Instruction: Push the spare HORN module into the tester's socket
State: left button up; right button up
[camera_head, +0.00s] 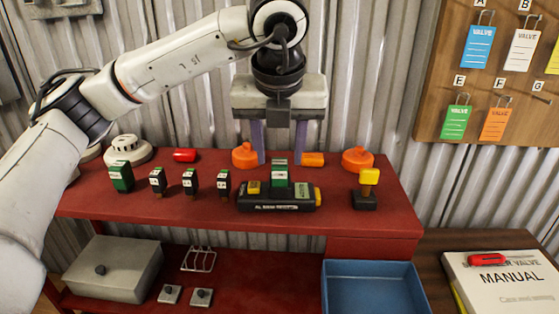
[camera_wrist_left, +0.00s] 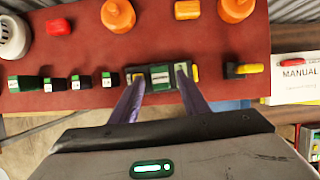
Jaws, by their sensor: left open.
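In the left wrist view the fingertips (camera_wrist_left: 160,76) straddle the tester's middle. My right gripper is not in view.
Left of the tester stand a larger green module (camera_head: 121,177) and several small black modules (camera_head: 190,182). Orange knobs (camera_head: 357,160) lie behind, and a yellow-and-black item (camera_head: 367,188) stands to the right. Below are a blue bin (camera_head: 371,267) and a grey box (camera_head: 105,265).

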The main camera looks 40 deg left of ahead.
pick_arm(q)
jog(key=p+v, duration=0.1)
jog(key=v, duration=0.7)
jog(key=shift+r, duration=0.2)
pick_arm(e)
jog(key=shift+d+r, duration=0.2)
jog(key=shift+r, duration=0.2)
pick_arm(q)
jog(key=shift+s+f, duration=0.1)
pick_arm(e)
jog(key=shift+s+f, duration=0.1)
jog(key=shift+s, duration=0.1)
